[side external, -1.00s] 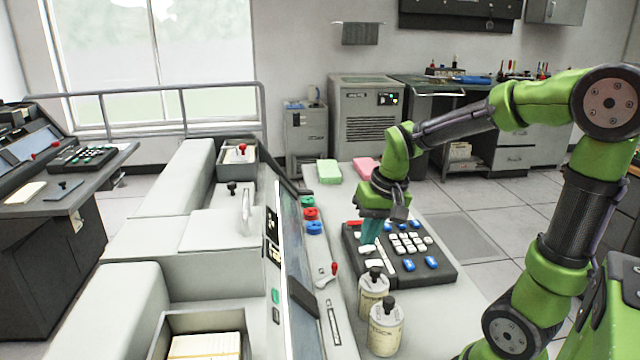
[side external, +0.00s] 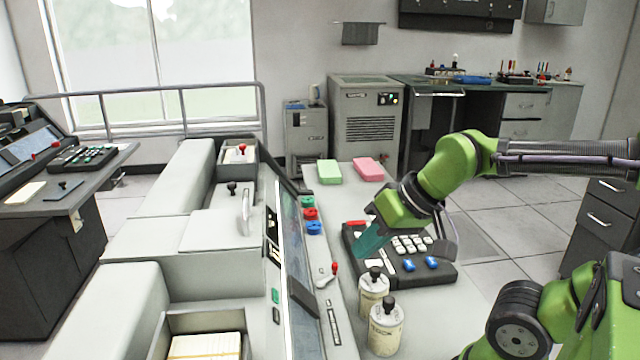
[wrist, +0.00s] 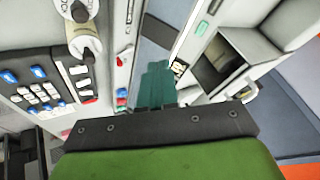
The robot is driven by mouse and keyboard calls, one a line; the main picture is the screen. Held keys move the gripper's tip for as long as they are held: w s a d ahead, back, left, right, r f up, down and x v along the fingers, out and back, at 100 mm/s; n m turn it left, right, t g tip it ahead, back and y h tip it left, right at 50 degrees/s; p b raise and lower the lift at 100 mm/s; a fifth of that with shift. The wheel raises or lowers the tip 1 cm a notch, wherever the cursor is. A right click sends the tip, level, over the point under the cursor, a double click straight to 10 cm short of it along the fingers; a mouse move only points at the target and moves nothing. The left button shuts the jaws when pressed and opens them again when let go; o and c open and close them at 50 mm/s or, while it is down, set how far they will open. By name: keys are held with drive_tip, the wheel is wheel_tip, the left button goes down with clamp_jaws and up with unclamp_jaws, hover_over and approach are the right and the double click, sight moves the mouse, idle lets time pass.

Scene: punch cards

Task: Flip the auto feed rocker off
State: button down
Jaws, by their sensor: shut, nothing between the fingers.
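My gripper (side external: 362,250) is shut and empty, with its teal fingers tilted down and left over the left edge of the dark keypad box (side external: 446,274). Its height above the box is hard to tell. In the wrist view the gripper (wrist: 158,70) points past the keypad box (wrist: 12,58) toward the console. The box carries white keys, a red bar (side external: 355,223) and two blue rocker-like keys (side external: 408,265). A green switch (side external: 275,296) and a dark one (side external: 276,315) sit on the console face. No label is readable, so I cannot tell which is the auto feed rocker.
Two cream canisters with black knobs (side external: 386,330) stand in front of the box. A red-tipped lever (side external: 334,268) and green, red and blue knobs (side external: 311,214) line the console edge. Green and pink card stacks (side external: 366,168) lie behind.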

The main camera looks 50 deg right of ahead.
drive_tip(key=w+d+f+m+g+h, duration=0.1)
drive_tip(key=w+d+f+m+g, duration=0.15)
drive_tip(key=w+d, duration=0.4)
drive_tip(key=m+g, duration=0.2)
drive_tip(key=g, duration=0.2)
hover_over(374, 264)
drive_tip(key=w, duration=0.2)
drive_tip(key=shift+s+a+f+h, duration=0.2)
drive_tip(key=shift+a+f+h, duration=0.1)
drive_tip(key=shift+a+h, duration=0.1)
drive_tip(key=shift+f, duration=0.1)
wheel_tip(374, 264, down, 14)
drive_tip(key=shift+r, duration=0.1)
drive_tip(key=shift+w, duration=0.1)
